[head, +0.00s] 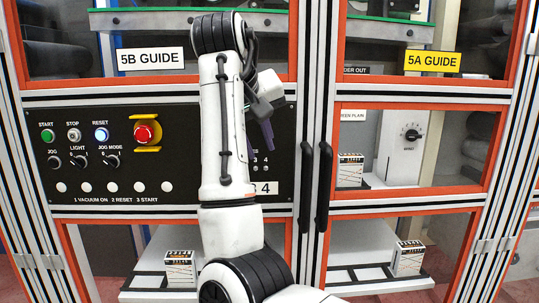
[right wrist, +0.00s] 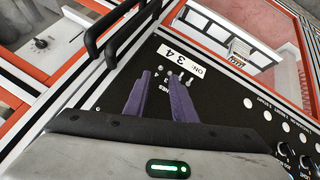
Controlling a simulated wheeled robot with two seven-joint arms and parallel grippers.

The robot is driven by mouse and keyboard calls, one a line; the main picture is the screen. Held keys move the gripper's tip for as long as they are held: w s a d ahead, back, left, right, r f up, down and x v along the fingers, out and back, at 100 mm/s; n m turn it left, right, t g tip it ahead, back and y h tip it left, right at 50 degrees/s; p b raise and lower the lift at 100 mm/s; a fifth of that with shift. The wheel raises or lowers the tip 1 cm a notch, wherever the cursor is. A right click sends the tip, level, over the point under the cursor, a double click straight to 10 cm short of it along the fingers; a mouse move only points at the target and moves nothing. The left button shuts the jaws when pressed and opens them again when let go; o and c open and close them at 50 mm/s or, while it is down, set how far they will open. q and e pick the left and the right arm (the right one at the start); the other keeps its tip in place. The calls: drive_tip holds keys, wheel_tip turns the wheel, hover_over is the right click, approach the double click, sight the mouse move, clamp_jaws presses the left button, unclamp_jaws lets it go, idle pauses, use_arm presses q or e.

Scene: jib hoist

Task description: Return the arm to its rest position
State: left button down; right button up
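My right arm rises through the middle of the head view, in front of the machine's black control panel (head: 110,187). My right gripper (head: 267,137) points down at the panel's right part and partly hides it. In the right wrist view its two purple fingers (right wrist: 160,76) stand apart with nothing between them, so it is open. Small toggle switches (right wrist: 178,74) show just beyond the fingertips, beside a white "3 4" label (right wrist: 183,57). I cannot tell whether the fingers touch the panel. My left gripper is not in view.
Two black door handles (head: 316,187) stand upright just right of the arm. The panel also bears a red emergency button (head: 146,132) and several knobs and buttons. Orange-framed windows surround it, with small boxes (head: 180,268) on shelves behind.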

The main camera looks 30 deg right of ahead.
drive_tip(key=shift+s+a+r, duration=0.2)
drive_tip(key=shift+s+r, duration=0.05)
drive_tip(key=shift+r, duration=0.2)
